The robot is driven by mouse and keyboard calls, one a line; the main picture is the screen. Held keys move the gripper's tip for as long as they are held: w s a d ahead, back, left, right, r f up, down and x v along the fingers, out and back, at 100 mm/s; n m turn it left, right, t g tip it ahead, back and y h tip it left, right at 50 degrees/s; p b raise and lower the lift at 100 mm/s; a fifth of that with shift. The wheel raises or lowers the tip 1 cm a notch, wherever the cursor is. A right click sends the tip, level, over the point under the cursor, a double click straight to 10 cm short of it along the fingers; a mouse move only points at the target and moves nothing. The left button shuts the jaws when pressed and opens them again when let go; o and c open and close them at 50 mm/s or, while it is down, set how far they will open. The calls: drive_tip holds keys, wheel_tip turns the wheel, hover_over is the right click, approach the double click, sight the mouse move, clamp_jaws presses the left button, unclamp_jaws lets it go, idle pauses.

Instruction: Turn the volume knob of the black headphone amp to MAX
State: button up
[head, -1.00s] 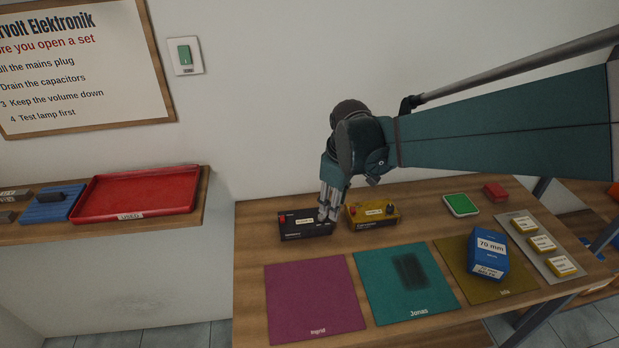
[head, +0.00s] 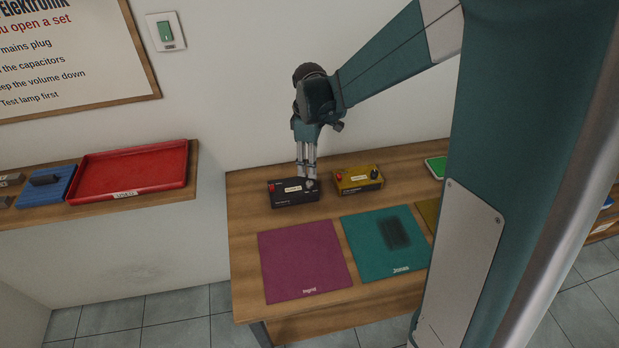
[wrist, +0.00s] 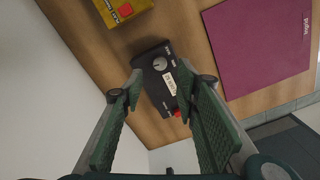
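The black headphone amp (head: 290,195) sits on the wooden bench behind the magenta mat. It has a white label and a red part at its left end. The scale print is too small to read. My gripper (head: 307,182) is over the amp's right end and hides the knob in the head view. In the wrist view my gripper (wrist: 162,86) is open, its fingers on either side of the amp and nothing held. I cannot tell any contact.
A yellow amp (head: 357,182) stands close to the right. The magenta mat (head: 305,260) and teal mat (head: 375,262) lie in front. A red tray (head: 130,170) is on the left shelf. The wall is close behind the bench.

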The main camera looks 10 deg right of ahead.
sight(310, 183)
idle(0.4)
drive_tip(key=shift+f, duration=3.9)
drive_tip(key=c, duration=0.9)
